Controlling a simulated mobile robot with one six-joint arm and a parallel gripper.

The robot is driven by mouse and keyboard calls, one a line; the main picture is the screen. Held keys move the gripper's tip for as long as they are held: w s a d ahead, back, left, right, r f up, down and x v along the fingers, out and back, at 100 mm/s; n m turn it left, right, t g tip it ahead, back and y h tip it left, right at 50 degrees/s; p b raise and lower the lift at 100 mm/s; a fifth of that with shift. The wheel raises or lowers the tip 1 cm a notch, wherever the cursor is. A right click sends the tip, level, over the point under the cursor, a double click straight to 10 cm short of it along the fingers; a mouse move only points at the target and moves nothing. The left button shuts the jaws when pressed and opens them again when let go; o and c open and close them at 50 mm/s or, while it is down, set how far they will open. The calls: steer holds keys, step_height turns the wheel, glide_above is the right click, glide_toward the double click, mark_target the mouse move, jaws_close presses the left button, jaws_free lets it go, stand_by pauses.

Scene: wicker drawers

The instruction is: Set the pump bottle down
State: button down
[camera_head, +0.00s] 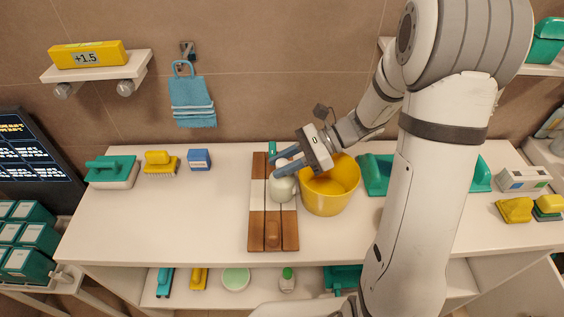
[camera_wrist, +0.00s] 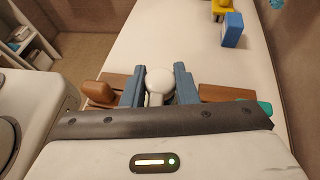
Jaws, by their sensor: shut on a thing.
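The pump bottle is pale and rounded (camera_head: 283,189). It shows in the head view just below my gripper (camera_head: 280,164), over the striped wooden board (camera_head: 256,232). In the wrist view the white top of the bottle (camera_wrist: 160,80) sits between the two blue-grey fingers of my gripper (camera_wrist: 158,84). My gripper is shut on the bottle. The bottle looks upright. I cannot tell whether its base touches the board. Its lower part is hidden in the wrist view.
A yellow bucket (camera_head: 326,196) stands close to the right of the bottle. A brown wooden piece (camera_head: 272,236) lies on the board's front part. A blue box (camera_head: 200,159), yellow brush (camera_head: 160,162) and green-handled brush (camera_head: 112,171) stand to the left. The counter's front left is clear.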

steer(key=c, duration=1.1)
jaws_free()
steer(key=shift+f, duration=0.1)
steer(key=shift+c, duration=0.2)
steer(key=shift+w+d+r, duration=0.1)
steer(key=shift+d+r, duration=0.1)
steer(key=shift+r, duration=0.05)
steer(key=v, duration=1.1)
steer(key=s+d+r+n+t+h, duration=0.1)
steer(key=s+n+t+h, duration=0.4)
steer(key=s+n+h, duration=0.8)
steer(key=shift+s+d+n+b, duration=0.35)
steer(key=shift+s+n, duration=0.4)
steer(key=shift+n, duration=0.75)
